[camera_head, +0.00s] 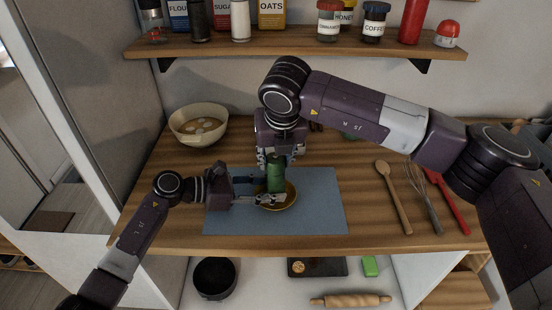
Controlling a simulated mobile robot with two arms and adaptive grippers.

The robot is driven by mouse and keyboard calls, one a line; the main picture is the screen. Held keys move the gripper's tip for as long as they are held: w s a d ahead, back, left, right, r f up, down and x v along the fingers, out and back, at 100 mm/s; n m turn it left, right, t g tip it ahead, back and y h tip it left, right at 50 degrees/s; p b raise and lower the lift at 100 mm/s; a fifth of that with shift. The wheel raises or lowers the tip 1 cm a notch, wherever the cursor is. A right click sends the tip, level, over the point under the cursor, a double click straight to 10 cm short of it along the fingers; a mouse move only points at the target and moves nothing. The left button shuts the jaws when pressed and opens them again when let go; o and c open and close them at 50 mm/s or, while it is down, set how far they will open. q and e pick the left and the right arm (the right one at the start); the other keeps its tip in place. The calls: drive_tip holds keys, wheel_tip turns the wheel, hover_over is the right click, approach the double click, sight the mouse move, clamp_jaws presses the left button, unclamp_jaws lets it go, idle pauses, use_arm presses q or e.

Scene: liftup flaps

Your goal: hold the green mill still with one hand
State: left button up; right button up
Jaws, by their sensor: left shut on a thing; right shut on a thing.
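The green mill (275,178) stands upright over a small round yellowish dish (289,197) on the blue mat (325,205). My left gripper (268,199) comes in from the left and is shut on the lower part of the mill. My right gripper (274,157) comes down from above and is shut at the mill's top. The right gripper's fingers and wrist partly hide the top of the mill. The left fingers hide part of its base and of the dish.
A cream bowl (199,124) with round pieces in it stands at the back left. A wooden spoon (394,196), a whisk (424,195) and a red utensil (450,199) lie to the right. A wall shelf (290,43) with jars and boxes hangs above.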

drive_tip(key=shift+m+h, duration=0.5)
drive_tip(key=shift+m, duration=0.8)
drive_tip(key=o, duration=1.2)
drive_tip(key=shift+c, duration=0.2)
drive_tip(key=v, duration=1.2)
drive_tip(key=shift+a, duration=0.1)
